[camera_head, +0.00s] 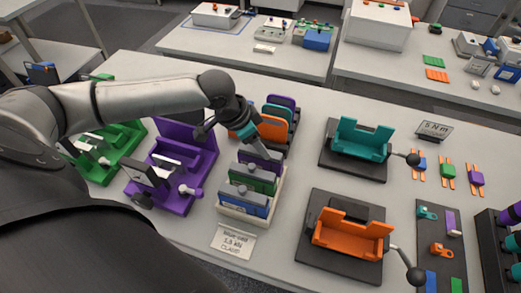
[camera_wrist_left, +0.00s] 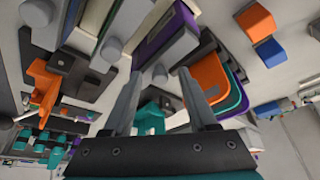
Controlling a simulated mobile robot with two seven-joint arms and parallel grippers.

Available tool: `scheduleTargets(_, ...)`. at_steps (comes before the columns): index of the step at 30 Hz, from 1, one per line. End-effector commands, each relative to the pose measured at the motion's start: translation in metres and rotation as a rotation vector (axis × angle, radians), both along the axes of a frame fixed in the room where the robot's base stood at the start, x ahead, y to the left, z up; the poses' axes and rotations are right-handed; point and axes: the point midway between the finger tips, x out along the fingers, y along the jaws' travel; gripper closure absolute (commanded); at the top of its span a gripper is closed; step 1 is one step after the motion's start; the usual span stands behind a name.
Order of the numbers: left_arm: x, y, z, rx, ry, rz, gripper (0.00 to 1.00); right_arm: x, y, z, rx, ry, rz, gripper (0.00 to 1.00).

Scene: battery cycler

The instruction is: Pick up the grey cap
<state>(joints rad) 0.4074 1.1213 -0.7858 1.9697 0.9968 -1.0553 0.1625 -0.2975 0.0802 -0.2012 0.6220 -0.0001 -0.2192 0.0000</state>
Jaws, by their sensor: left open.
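I cannot single out the grey cap for sure. In the left wrist view a small grey rounded piece (camera_wrist_left: 160,75) shows between my fingertips, and a larger grey knob (camera_wrist_left: 110,48) is beyond the left finger. My left gripper (camera_head: 259,150) hangs over the cream tray (camera_head: 240,218) of upright plates, close to the dark rack (camera_head: 291,127) with orange, teal and purple plates. In the left wrist view the two fingers of the gripper (camera_wrist_left: 157,80) are apart, with nothing held between them. The gripper hides part of the tray's far end. My right gripper is not in view.
Purple (camera_head: 172,190) and green (camera_head: 118,150) fixtures stand left of the tray. Teal (camera_head: 362,138) and orange (camera_head: 350,238) cradles with levers stand right. A label card (camera_head: 233,241) is in front. Bare table lies between tray and cradles.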

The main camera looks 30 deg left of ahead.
Motion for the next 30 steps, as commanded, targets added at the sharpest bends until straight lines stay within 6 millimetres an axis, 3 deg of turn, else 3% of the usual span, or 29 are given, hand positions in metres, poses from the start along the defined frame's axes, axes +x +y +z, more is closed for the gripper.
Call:
scheduleTargets(5,0.0001,0.0003,0.0004,0.001,0.000,0.000,0.43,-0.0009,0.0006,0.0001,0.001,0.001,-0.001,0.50)
scheduleTargets(20,-0.0002,0.0005,0.0005,0.001,0.000,0.000,0.99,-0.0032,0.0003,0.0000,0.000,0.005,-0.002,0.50)
scheduleTargets(30,-0.0003,0.0006,0.0005,0.001,0.000,0.000,1.00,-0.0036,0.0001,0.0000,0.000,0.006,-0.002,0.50)
